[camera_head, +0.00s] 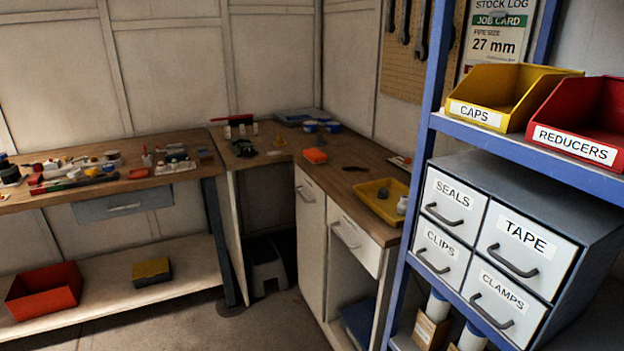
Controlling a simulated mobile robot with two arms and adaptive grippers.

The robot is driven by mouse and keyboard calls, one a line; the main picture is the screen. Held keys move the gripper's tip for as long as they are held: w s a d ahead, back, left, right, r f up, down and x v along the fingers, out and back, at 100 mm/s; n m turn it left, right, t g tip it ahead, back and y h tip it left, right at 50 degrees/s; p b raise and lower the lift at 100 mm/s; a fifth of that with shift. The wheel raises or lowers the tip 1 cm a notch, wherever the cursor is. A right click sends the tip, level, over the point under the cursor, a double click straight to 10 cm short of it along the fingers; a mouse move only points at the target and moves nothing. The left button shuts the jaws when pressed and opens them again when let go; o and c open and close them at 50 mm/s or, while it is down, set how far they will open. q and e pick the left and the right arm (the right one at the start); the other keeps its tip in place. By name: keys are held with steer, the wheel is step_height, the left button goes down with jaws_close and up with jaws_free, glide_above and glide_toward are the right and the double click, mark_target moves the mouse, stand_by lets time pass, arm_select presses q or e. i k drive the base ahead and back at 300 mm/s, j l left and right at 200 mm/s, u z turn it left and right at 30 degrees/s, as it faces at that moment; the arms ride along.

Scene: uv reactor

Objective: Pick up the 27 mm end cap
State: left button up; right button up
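I cannot make out a 27 mm end cap for certain. A yellow bin labelled CAPS (505,98) stands on the top shelf of the blue rack; its contents do not show. A yellow tray (371,204) on the corner workbench holds a small dark grey piece (383,193) and a lighter grey piece (402,205); both are too small to identify. A job card (494,41) on the wall reads pipe size 27 mm. Neither of my grippers is in view.
A red REDUCERS bin (577,146) stands beside the yellow bin. Below are drawers labelled SEALS, CLIPS, TAPE and CLAMPS (515,248), all shut. The corner workbench (333,176) and left workbench (130,185) carry tools. A stool (268,265) stands between them. Floor is clear in front.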

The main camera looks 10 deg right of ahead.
mark_target(382, 192)
steer(key=i+j+u, duration=0.15)
steer(key=i, duration=0.35)
steer(key=i+j+u, duration=0.1)
steer(key=i, duration=0.45)
steer(key=i+j+u, duration=0.15)
steer(key=i, duration=0.4)
steer(key=i+j+z, duration=0.1)
steer(key=i+z, duration=0.2)
steer(key=z, duration=0.15)
steer(key=i+j+z, duration=0.15)
steer(key=z, duration=0.3)
steer(key=i+j+z, duration=0.5)
steer(key=j+z, duration=0.15)
steer(key=z, duration=0.2)
